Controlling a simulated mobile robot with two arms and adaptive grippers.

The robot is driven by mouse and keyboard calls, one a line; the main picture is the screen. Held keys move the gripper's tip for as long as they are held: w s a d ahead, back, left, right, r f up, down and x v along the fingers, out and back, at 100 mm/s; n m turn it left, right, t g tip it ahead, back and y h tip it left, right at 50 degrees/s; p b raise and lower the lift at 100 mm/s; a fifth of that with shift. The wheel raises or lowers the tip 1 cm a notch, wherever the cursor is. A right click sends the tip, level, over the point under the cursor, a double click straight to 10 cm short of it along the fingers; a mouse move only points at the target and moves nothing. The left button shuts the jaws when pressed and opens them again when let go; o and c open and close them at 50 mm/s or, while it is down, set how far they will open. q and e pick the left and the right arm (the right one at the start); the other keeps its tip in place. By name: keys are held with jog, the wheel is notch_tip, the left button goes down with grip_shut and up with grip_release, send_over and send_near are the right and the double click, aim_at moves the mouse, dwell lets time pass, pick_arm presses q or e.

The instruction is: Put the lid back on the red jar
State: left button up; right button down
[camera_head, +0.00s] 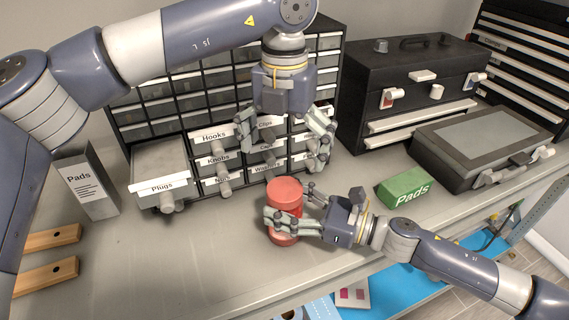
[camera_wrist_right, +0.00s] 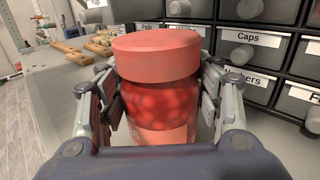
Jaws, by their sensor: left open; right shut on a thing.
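The red jar (camera_wrist_right: 160,108) stands upright on the grey worktop, with see-through red sides and a pale label. Its red lid (camera_head: 284,190) sits on top of the jar's mouth; it also shows in the right wrist view (camera_wrist_right: 155,52). I cannot tell whether the lid is fastened. My right gripper (camera_head: 288,210) is shut around the jar's body, below the lid, with one finger on each side. My left gripper (camera_head: 284,156) is open and empty, pointing down above and behind the jar, clear of the lid.
A drawer cabinet (camera_head: 162,102) stands behind, with its Plugs drawer (camera_head: 160,187) pulled out. A green Pads box (camera_head: 405,187), a dark case (camera_head: 483,145) and a black toolbox (camera_head: 410,85) are on the right. A grey Pads box (camera_head: 88,185) and wooden pieces (camera_head: 45,272) are left.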

pick_arm(q)
notch_tip(320, 180, up, 8)
jog(key=shift+f, duration=0.15)
pick_arm(e)
jog(key=shift+r, duration=0.1)
jog(key=shift+c, duration=1.9)
grip_release()
pick_arm(q)
jog(key=shift+s, duration=0.1)
pick_arm(e)
jog(key=v, duration=1.2)
